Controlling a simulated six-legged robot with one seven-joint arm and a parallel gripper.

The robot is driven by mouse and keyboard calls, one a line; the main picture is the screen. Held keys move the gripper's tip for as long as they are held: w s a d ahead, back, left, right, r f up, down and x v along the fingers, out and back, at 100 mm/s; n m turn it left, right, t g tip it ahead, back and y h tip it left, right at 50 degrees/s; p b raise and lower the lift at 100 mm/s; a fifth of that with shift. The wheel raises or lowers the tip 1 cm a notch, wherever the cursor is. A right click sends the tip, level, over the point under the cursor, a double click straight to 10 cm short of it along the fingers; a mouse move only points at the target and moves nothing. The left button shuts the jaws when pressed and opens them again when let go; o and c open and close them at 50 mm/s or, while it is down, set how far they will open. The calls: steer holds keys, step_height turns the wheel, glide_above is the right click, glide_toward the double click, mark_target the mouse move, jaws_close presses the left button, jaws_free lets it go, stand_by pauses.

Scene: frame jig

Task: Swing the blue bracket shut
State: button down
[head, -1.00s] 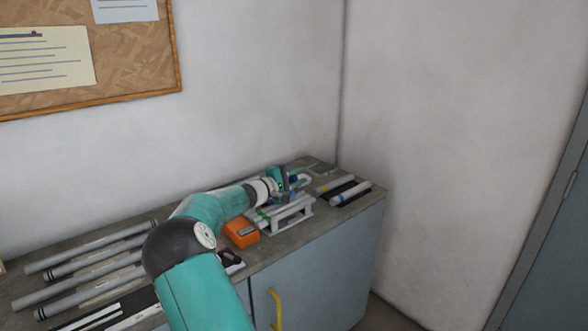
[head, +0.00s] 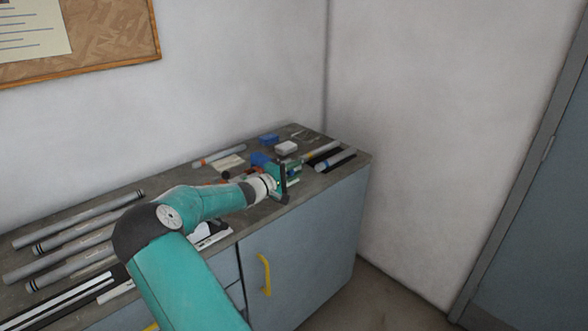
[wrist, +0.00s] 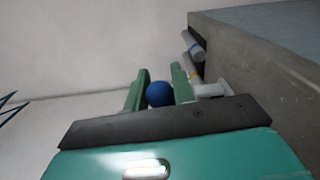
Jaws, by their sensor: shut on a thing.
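In the wrist view a round blue knob (wrist: 160,93) sits between the two green fingers of my gripper (wrist: 159,88), which is shut on it. I take it as part of the blue bracket, whose body I cannot make out. In the head view my gripper (head: 296,173) is over the front part of the bench top, toward its right end. My arm and gripper hide most of what lies there. A blue piece (head: 261,159) lies just behind my wrist; I cannot tell if it belongs to the bracket.
A small pale box (head: 286,148) and a blue block (head: 268,139) stand behind my gripper. Banded tubes (head: 335,160) lie at the right end. Several grey tubes (head: 80,220) lie at the left. The bench front has a yellow handle (head: 265,275). A wall closes the back.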

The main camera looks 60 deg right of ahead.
steer(key=shift+f, duration=0.25)
steer(key=c, duration=1.2)
jaws_free()
steer(key=shift+o, duration=0.2)
steer(key=shift+w+a+r, duration=0.1)
steer(key=shift+a, duration=0.3)
steer(key=v, duration=1.1)
steer(key=shift+a, duration=0.1)
